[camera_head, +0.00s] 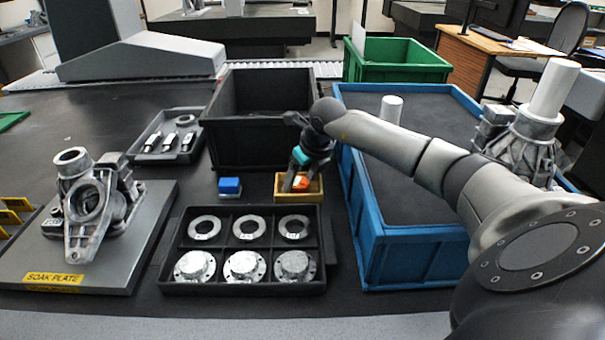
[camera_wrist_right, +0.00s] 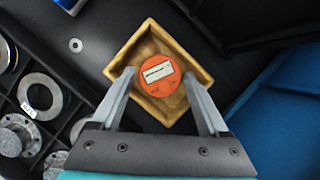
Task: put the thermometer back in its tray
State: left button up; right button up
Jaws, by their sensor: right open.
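The thermometer (camera_wrist_right: 159,73) is a round orange disc with a pale rectangular display. It lies inside a small square yellow-tan tray (camera_wrist_right: 149,32), within its walls. In the head view the thermometer (camera_head: 301,184) shows as an orange patch in the tray (camera_head: 313,196), partly covered by my gripper. My right gripper (camera_wrist_right: 158,80) is open, with one finger on each side of the thermometer. Whether the fingers touch it I cannot tell. In the head view the right gripper (camera_head: 297,178) points down into the tray. My left gripper is not in view.
A blue block (camera_head: 230,187) sits left of the tray. A black divided tray (camera_head: 244,292) with rings and flanges is in front. A black bin (camera_head: 262,112) stands behind, and a large blue bin (camera_head: 420,243) on the right. The soak plate (camera_head: 130,272) holds a casting.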

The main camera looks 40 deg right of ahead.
jog(key=shift+r, duration=0.25)
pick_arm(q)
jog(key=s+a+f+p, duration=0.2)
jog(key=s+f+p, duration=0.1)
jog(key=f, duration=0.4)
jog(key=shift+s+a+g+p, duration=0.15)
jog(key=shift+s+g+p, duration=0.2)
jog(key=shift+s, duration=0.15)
pick_arm(e)
jog(key=v, duration=1.1)
jog(key=shift+s+r, duration=0.2)
jog(key=shift+r, duration=0.15)
